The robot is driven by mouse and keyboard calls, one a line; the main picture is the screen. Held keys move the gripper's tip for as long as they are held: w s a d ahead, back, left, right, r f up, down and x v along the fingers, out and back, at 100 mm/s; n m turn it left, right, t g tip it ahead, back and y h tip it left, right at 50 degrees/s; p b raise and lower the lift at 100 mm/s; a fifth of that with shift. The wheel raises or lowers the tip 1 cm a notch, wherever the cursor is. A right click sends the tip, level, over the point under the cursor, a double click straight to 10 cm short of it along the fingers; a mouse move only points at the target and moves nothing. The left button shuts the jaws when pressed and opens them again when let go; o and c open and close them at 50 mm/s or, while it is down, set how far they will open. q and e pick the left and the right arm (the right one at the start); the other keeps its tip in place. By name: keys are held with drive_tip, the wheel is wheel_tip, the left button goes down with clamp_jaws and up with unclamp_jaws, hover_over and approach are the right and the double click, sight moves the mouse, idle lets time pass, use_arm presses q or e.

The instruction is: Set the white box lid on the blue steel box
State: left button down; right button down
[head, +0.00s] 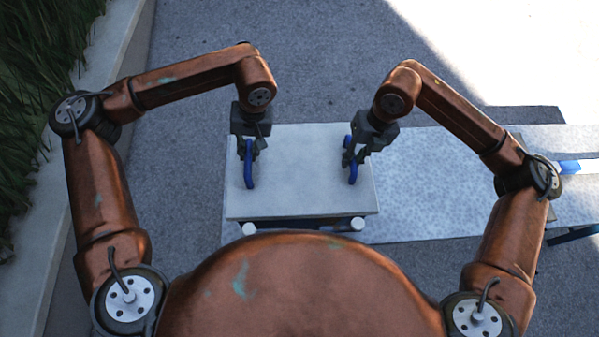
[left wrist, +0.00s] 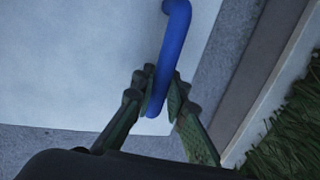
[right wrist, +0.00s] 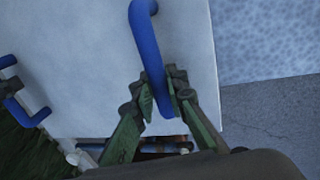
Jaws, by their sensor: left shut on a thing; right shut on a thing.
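The white box lid (head: 300,195) is a flat pale panel with two blue handles, lying roughly level in front of me. My left gripper (head: 248,158) is shut on the left handle (head: 249,175); the left wrist view shows the fingers on both sides of this handle (left wrist: 176,42). My right gripper (head: 351,160) is shut on the right handle (head: 353,174), which also shows in the right wrist view (right wrist: 147,40). I cannot tell the lid's height.
A pale speckled surface (head: 430,195) extends right of the lid. A dark bar with white round ends (head: 357,224) shows below the lid's near edge. Grass (head: 25,100) and a kerb lie left.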

use_arm(q)
drive_tip(key=shift+f, duration=0.4)
use_arm(e)
drive_tip(key=shift+f, duration=0.4)
use_arm(q)
drive_tip(key=c, duration=1.9)
unclamp_jaws()
drive_tip(key=shift+c, duration=0.2)
use_arm(e)
drive_tip(key=c, duration=1.9)
unclamp_jaws()
drive_tip(key=shift+c, duration=0.2)
drive_tip(key=shift+r, duration=0.1)
use_arm(q)
drive_tip(key=v, duration=1.2)
use_arm(e)
drive_tip(key=v, duration=1.1)
drive_tip(key=shift+r, duration=0.4)
drive_tip(key=shift+d, duration=0.1)
